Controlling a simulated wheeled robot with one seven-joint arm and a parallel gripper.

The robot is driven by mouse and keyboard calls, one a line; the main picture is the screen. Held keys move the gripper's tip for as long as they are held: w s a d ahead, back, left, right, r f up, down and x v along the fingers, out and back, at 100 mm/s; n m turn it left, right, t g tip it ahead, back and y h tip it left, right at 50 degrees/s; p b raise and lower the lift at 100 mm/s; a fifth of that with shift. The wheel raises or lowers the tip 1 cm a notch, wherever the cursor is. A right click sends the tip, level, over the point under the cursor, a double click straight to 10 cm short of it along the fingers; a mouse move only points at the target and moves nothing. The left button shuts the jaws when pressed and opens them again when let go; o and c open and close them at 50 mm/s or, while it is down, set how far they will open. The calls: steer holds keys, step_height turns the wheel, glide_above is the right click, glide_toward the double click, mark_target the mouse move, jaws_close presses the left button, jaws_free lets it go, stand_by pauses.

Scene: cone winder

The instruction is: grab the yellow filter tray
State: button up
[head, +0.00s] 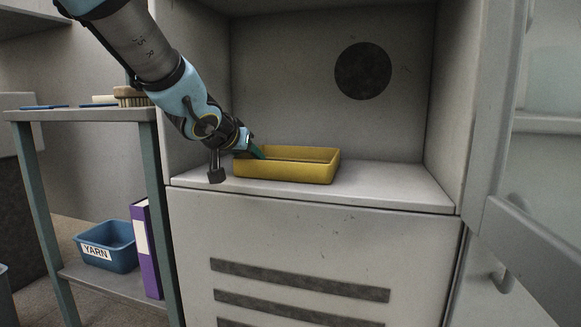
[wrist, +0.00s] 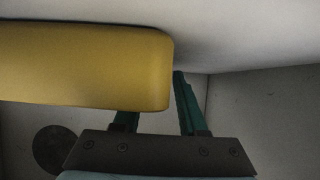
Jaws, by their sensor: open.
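The yellow filter tray (head: 290,170) sits on the ledge of the open cabinet bay, lengthwise across it, near the front edge. My gripper (head: 254,153) is at its left end, reaching down from the upper left, and is open. A green finger shows over the tray's left rim. In the wrist view the tray (wrist: 85,68) fills the upper left. One finger is partly hidden behind the tray's wall, and the other is outside, beside its rounded end, with a small gap. My gripper also shows there (wrist: 157,114).
The ledge (head: 395,190) is clear to the tray's right. An open door (head: 500,160) stands at the right. At the left, a side table (head: 80,115) holds a brush (head: 132,98); below are a blue YARN bin (head: 108,262) and a purple binder (head: 147,250).

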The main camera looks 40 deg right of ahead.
steer(key=shift+c, duration=0.3)
jaws_close()
stand_by(1.0)
